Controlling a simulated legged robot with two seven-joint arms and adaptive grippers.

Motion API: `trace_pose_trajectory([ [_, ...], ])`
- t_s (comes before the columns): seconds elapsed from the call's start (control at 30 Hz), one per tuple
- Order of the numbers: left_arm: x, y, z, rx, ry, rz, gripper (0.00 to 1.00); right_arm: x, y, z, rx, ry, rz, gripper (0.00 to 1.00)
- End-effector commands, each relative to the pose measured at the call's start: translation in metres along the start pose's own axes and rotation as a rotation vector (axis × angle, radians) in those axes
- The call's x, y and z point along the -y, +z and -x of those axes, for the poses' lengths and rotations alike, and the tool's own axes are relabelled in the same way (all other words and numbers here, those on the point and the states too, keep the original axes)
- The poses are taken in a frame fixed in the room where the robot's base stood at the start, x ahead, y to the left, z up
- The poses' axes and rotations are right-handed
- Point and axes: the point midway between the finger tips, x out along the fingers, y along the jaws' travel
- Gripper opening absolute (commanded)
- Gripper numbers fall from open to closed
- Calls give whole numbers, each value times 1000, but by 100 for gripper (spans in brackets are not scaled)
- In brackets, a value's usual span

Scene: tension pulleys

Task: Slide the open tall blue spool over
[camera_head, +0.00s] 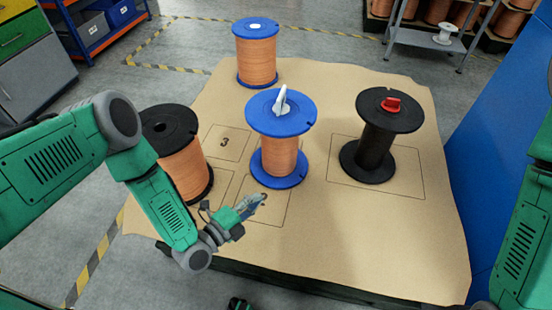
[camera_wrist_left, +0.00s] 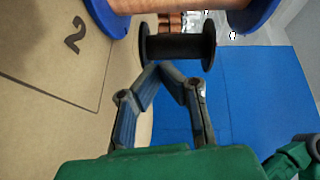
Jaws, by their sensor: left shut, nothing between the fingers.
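A blue spool with copper winding (camera_head: 279,155) stands upright in the middle of the board, with a white lever raised from its top. Another blue spool with copper winding (camera_head: 257,55) stands upright at the back, with a flat white piece on top. My left gripper (camera_head: 262,197) is low in front of the middle spool, a little apart from its base. Its fingers (camera_wrist_left: 162,68) are shut at the tips and empty in the left wrist view. That view shows part of a blue-flanged spool (camera_wrist_left: 262,10) at its top edge. My right gripper is not visible.
A black spool with copper (camera_head: 183,165) stands left, close to my left forearm. A bare black spool with a red top piece (camera_head: 378,140) stands right; a black spool also shows in the wrist view (camera_wrist_left: 178,46). The brown board (camera_head: 350,240) is clear at the front right.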

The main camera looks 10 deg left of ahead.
Motion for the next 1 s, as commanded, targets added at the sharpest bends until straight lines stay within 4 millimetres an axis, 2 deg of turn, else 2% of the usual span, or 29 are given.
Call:
trace_pose_trajectory([
  [0.1,9,4,-2,12,-67,-105,0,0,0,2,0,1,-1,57],
  [0.27,11,8,-15,14,-91,-137,0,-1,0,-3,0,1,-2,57],
  [0.37,11,10,-31,14,-92,-133,0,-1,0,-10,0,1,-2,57],
  [0.7,16,10,-102,14,-88,-131,0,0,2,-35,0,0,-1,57],
  [0.8,19,23,-113,17,-87,-134,0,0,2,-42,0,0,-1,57],
  [1.0,23,35,-126,14,-86,-131,0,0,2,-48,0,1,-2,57],
])
